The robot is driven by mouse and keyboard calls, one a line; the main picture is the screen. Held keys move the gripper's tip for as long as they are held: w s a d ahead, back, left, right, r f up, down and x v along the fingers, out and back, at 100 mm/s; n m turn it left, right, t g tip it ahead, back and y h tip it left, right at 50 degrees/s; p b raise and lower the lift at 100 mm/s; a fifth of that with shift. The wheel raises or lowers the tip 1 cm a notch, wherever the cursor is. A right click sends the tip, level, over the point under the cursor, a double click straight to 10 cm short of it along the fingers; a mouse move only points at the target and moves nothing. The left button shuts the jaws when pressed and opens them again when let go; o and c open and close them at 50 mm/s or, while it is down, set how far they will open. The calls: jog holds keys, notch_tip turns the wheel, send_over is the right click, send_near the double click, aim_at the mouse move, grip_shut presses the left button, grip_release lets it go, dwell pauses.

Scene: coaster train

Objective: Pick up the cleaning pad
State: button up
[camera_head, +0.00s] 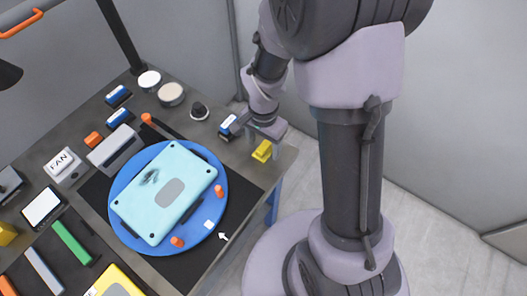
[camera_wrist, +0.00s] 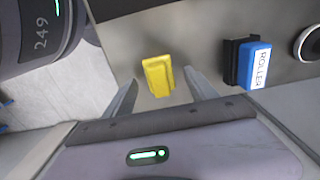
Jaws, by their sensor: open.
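The cleaning pad appears to be the small yellow block (camera_head: 262,151) near the right corner of the workbench. It also shows in the wrist view (camera_wrist: 158,75), with a raised ridge on top. My gripper (camera_wrist: 162,90) is open and empty. Its two fingers stand to the left and right of the yellow block in the wrist view, with gaps on both sides. In the head view my gripper (camera_head: 264,132) is just behind the block. I cannot tell how high the fingertips are above the bench.
A blue and white block labelled ROLLER (camera_wrist: 254,65) sits to the right of my gripper in the wrist view. A black round knob (camera_head: 199,111) is nearby. A blue turntable (camera_head: 219,165) carries a light-blue panel (camera_head: 140,210). The bench edge (camera_head: 284,172) is close to the yellow block.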

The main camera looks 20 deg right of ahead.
jog(key=shift+f, duration=0.85)
jog(key=shift+r, duration=0.15)
grip_shut()
jog(key=shift+r+p, duration=0.35)
jog(key=shift+r, duration=0.2)
notch_tip(320, 180, up, 2)
jog(key=shift+r+p, duration=0.2)
jog(key=shift+p, duration=0.35)
jog(key=s, duration=0.5)
jog(key=s+r, duration=0.1)
jog(key=s, duration=0.1)
jog(key=shift+s+p, duration=0.4)
jog(key=s+b, duration=0.8)
jog(key=b, duration=0.4)
jog(key=shift+s+r, duration=0.15)
jog(key=shift+r, duration=0.15)
